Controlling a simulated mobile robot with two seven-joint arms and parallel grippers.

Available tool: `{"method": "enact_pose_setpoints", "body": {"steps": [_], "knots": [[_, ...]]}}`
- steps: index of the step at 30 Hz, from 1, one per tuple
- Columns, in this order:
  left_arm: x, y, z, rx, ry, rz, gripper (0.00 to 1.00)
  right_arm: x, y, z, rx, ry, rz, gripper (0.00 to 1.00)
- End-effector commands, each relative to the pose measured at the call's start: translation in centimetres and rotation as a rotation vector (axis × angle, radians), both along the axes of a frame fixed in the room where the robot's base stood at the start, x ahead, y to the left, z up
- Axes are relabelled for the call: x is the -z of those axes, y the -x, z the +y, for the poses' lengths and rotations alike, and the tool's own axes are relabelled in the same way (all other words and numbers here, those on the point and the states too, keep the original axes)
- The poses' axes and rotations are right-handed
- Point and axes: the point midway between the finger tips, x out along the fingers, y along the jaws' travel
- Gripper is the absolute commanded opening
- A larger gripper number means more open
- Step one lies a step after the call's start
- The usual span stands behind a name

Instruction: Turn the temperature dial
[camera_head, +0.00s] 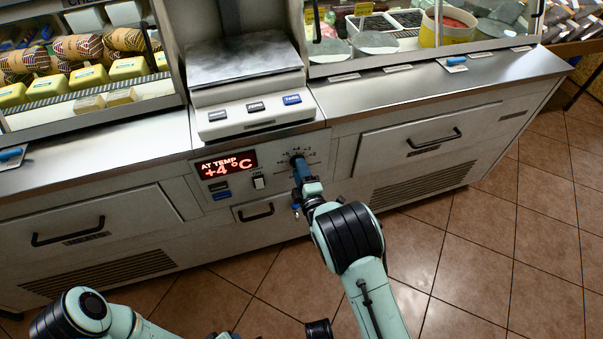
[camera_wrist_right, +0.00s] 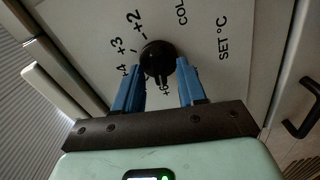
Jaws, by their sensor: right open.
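The temperature dial is a round black knob (camera_wrist_right: 157,60) on a pale panel marked "SET °C", with numbers such as +2, +3 and +4 around it. In the right wrist view my right gripper (camera_wrist_right: 160,75) is open, its two blue fingers on either side of the knob; I cannot tell whether they touch it. In the head view the right gripper (camera_head: 298,167) is at the panel and hides most of the dial. A red display (camera_head: 227,167) left of it reads "AT TEMP +4 °C". My left gripper is not clearly visible.
A white rocker switch (camera_head: 259,182) sits between display and dial. A weighing scale (camera_head: 245,60) stands on the counter above. Drawer handles project at the left (camera_head: 68,232), below the panel (camera_head: 256,213) and at the right (camera_head: 412,140). The tiled floor (camera_head: 500,240) at right is clear.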

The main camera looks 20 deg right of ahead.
Motion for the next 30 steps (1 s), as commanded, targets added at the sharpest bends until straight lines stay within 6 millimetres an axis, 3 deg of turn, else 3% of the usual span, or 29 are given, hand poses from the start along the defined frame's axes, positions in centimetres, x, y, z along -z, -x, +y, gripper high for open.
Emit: {"method": "enact_pose_setpoints", "body": {"steps": [5, 15, 21, 30], "knots": [[-0.3, 0.3, -0.2, 0.004, 0.004, 0.008, 0.43, 0.0, 1.2, 0.0, 0.0, -0.001, 0.002, 0.4], [-1.7, 2.2, -1.1, 0.024, 0.029, 0.056, 0.43, -0.1, 8.5, -0.3, 0.001, 0.0, 0.005, 0.4], [-2.0, 2.7, -1.4, 0.03, 0.035, 0.072, 0.43, 0.0, 11.9, -0.4, 0.001, 0.0, 0.004, 0.4], [-2.1, 2.9, -1.5, 0.032, 0.037, 0.077, 0.43, 0.0, 13.4, -0.5, 0.001, 0.001, 0.001, 0.4]]}}
